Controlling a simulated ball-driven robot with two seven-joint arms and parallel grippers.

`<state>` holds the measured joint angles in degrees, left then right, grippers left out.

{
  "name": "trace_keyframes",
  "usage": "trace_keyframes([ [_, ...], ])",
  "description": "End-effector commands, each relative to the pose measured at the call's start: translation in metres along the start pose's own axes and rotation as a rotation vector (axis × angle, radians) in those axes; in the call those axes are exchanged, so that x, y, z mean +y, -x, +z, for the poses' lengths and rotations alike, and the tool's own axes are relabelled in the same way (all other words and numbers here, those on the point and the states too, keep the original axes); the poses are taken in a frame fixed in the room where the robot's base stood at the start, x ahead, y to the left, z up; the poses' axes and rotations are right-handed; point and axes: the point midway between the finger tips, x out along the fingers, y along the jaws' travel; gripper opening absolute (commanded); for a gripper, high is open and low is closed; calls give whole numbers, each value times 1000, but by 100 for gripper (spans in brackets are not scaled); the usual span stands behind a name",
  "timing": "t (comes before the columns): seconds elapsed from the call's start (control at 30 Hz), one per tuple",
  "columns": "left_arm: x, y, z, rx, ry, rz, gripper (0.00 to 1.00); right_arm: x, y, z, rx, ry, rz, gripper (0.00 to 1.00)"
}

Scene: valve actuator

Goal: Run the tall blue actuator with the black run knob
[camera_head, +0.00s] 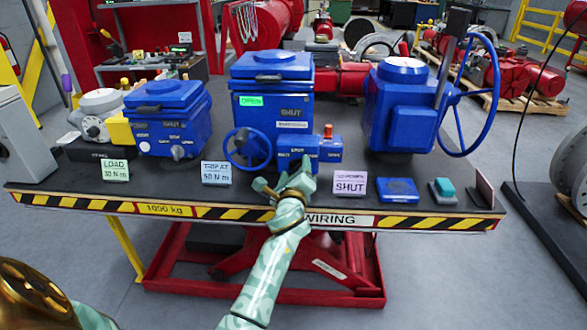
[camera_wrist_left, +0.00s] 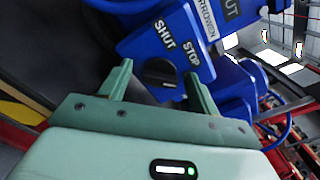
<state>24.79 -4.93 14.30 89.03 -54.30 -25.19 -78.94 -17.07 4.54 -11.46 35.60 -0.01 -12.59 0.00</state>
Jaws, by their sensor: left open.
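The tall blue actuator (camera_head: 272,85) stands mid-table, with a green display reading what looks like OPEN. A blue handwheel (camera_head: 248,149) is on its front left. Its small blue control box (camera_head: 318,148) juts out at the front right. My left gripper (camera_head: 297,178) is just in front of the box. In the wrist view its open fingers (camera_wrist_left: 158,80) stand either side of the knob; I cannot tell whether they touch it. My right gripper is not in view.
A shorter blue actuator (camera_head: 168,118) stands left, and another with a large handwheel (camera_head: 402,105) stands right. Cards stand along the front edge, including a SHUT card (camera_head: 350,186). A blue box (camera_head: 398,190) and a teal-topped block (camera_head: 443,188) lie at front right.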

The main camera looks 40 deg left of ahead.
Motion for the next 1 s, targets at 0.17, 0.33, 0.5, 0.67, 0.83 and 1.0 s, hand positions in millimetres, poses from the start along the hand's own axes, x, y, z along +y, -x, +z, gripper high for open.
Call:
trace_keyframes([
  [0.17, 0, 0, 0, 0, 0, 0, 53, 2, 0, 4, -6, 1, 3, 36],
  [0.33, 0, 0, 0, 0, 1, 0, 17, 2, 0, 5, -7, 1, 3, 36],
  [0.5, 0, 0, 0, 0, 6, 0, 17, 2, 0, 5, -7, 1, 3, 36],
  [0.67, 0, 0, 0, 0, 42, 0, 17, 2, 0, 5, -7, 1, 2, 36],
  [0.83, 1, 0, 0, 0, 133, -1, 17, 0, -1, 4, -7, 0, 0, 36],
  [1.0, 2, 0, -1, 0, 268, 1, 17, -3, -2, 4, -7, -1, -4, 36],
])
